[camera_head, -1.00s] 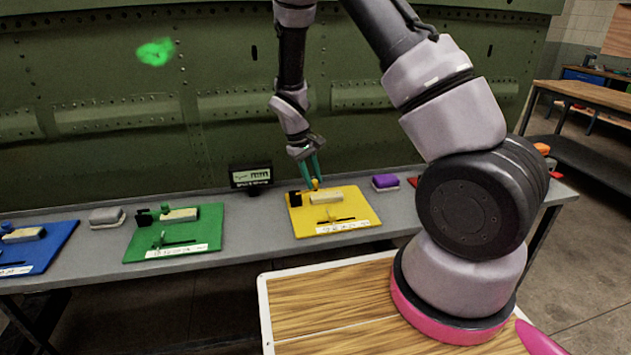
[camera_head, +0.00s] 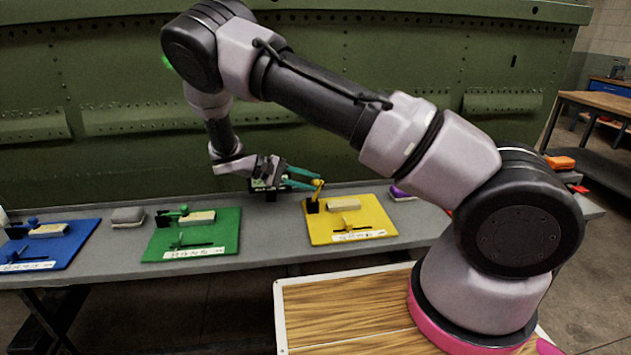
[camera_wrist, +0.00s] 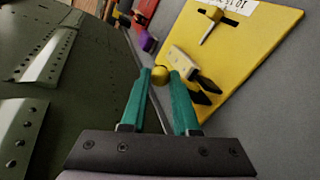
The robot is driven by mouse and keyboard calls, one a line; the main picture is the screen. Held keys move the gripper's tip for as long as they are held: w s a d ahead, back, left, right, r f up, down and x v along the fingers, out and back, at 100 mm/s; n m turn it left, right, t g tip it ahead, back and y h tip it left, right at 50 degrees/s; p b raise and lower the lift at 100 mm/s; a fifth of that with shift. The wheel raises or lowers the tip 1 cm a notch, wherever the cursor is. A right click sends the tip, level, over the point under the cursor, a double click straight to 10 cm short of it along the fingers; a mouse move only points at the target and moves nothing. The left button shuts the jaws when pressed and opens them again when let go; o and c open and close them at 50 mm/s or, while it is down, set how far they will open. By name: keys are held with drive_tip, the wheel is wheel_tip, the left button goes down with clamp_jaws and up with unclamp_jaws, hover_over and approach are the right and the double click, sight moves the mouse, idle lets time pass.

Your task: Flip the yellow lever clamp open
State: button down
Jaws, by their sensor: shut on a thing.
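The yellow lever clamp stands on the yellow board (camera_head: 378,216), with its black base (camera_head: 312,207) at the board's back left corner. Its lever rises steeply from the base to a round yellow knob (camera_head: 318,183). My gripper (camera_head: 316,181) comes in from the left, nearly level, with its teal fingers shut on the knob. In the wrist view the knob (camera_wrist: 160,73) sits between the fingertips (camera_wrist: 160,70). A pale block (camera_head: 343,204) lies on the board to the right of the base; it also shows in the wrist view (camera_wrist: 184,63).
A green board (camera_head: 225,238) and a blue board (camera_head: 75,250) with similar clamps lie to the left on the grey bench (camera_head: 270,232). A grey block (camera_head: 128,215) lies between them. A purple block (camera_head: 402,193) is at the right. The green riveted panel (camera_head: 400,120) rises behind.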

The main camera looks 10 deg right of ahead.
drive_tip(key=shift+a+f+h, duration=0.25)
drive_tip(key=shift+a+h, duration=0.4)
drive_tip(key=shift+h, duration=0.35)
drive_tip(key=shift+a+f+h, duration=0.2)
drive_tip(key=shift+a+h, duration=0.4)
drive_tip(key=shift+h, duration=0.4)
drive_tip(key=c, duration=0.7)
unclamp_jaws()
drive_tip(key=shift+o, duration=0.2)
drive_tip(key=shift+r, duration=0.1)
wheel_tip(320, 180, up, 10)
